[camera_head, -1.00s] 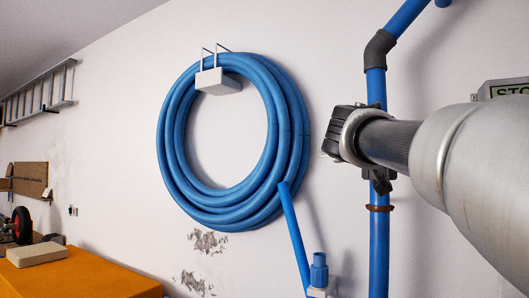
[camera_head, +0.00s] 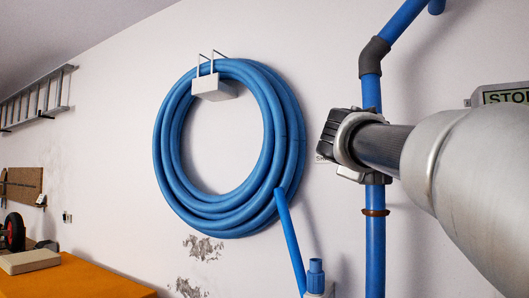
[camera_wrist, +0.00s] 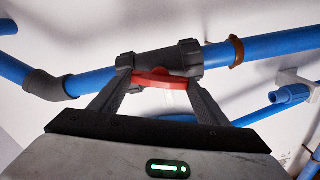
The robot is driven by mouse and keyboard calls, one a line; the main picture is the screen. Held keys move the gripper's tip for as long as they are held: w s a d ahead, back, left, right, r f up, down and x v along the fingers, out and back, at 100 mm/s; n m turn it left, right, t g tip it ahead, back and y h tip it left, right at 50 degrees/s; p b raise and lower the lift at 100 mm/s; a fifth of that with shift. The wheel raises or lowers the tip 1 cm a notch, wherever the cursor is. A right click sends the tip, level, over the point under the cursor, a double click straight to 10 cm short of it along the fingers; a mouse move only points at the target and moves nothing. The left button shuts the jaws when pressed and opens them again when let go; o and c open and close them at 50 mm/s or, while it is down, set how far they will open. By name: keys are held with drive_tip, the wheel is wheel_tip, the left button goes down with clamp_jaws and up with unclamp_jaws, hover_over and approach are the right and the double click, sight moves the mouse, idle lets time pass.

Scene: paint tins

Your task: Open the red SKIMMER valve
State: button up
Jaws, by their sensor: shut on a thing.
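The red valve handle (camera_wrist: 158,78) shows in the wrist view, on a dark grey valve body (camera_wrist: 175,58) set in a blue pipe (camera_wrist: 270,46). My gripper (camera_wrist: 158,84) is at the valve, with its two black fingers on either side of the handle and shut on it. The handle looks roughly in line with the pipe, slightly tilted. In the head view my gripper (camera_head: 345,145) covers most of the valve on the upright blue pipe (camera_head: 375,245), and the red handle is hidden. A small label on the wall beside the valve is mostly covered.
A coiled blue hose (camera_head: 170,150) hangs on a white wall bracket (camera_head: 213,89) to the left. A short blue pipe stub (camera_head: 315,278) stands below it. A sign (camera_head: 505,96) is at the right. An orange-topped surface (camera_head: 75,280) is at lower left.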

drive_tip(key=shift+n+p, duration=0.35)
drive_tip(key=shift+n, duration=1.65)
drive_tip(key=o, duration=1)
drive_tip(key=shift+o, duration=0.2)
drive_tip(key=shift+s, duration=0.1)
